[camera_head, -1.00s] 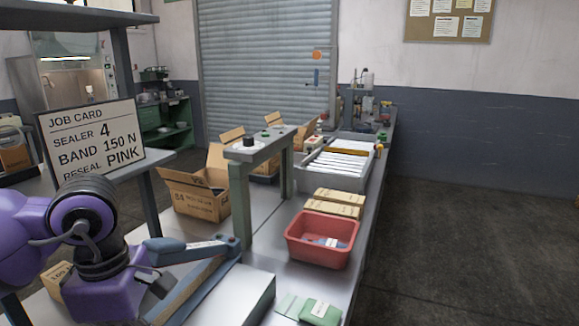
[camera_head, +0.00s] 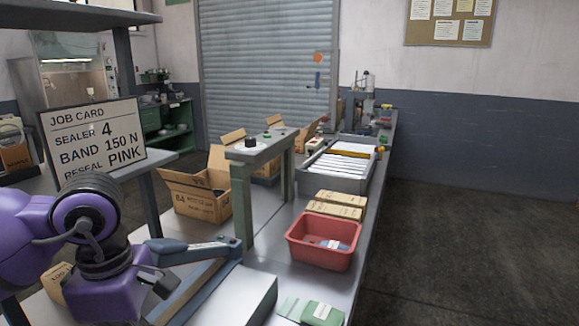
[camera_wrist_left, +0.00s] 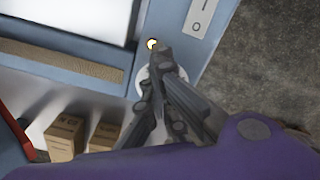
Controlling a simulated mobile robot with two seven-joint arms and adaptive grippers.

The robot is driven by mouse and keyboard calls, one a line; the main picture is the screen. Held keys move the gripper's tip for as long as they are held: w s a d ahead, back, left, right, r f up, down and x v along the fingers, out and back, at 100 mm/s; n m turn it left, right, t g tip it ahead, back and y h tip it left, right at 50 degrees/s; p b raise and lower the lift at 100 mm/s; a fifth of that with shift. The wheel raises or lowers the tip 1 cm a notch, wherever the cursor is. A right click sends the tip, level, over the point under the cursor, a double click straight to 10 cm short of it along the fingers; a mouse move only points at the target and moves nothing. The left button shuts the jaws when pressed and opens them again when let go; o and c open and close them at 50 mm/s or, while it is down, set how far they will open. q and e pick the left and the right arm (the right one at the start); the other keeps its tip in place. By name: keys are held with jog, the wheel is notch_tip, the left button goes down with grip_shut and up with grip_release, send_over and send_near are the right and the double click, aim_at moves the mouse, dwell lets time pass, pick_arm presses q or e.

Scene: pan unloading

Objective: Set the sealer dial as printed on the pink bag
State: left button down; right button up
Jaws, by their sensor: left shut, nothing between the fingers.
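The sealer (camera_head: 246,296) stands at the front of the bench, with a pale body and a raised blue arm. The left wrist view shows its blue housing (camera_wrist_left: 206,52), a lit lamp and a white round dial (camera_wrist_left: 143,76) mostly covered by my fingers. The dial's marks and setting cannot be read. My left gripper (camera_head: 163,284) is shut and empty; in the left wrist view its fingers (camera_wrist_left: 160,82) are over the dial, and I cannot tell if they touch it. The job card (camera_head: 95,138) reads sealer 4, band 150 N, reseal pink. No pink bag shows. My right gripper is out of view.
A red bin (camera_head: 322,257) with a blue packet inside and a green packet (camera_head: 318,313) lie to the right of the sealer. Tan boxes (camera_head: 335,208), an open carton (camera_head: 195,204) and a raised stand (camera_head: 241,205) are behind. A rocker switch (camera_wrist_left: 198,16) is beside the dial.

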pick_arm(q)
jog(key=r+p, duration=0.2)
jog(key=r, duration=0.1)
jog(key=r+p, duration=0.1)
jog(key=r, duration=0.1)
jog(key=shift+w+d+r, duration=0.2)
jog(key=shift+w+d, duration=0.05)
jog(key=shift+w, duration=0.1)
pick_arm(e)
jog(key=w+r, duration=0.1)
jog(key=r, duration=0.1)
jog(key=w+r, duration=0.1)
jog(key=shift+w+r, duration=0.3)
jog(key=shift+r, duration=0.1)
pick_arm(q)
jog(key=shift+s, duration=0.1)
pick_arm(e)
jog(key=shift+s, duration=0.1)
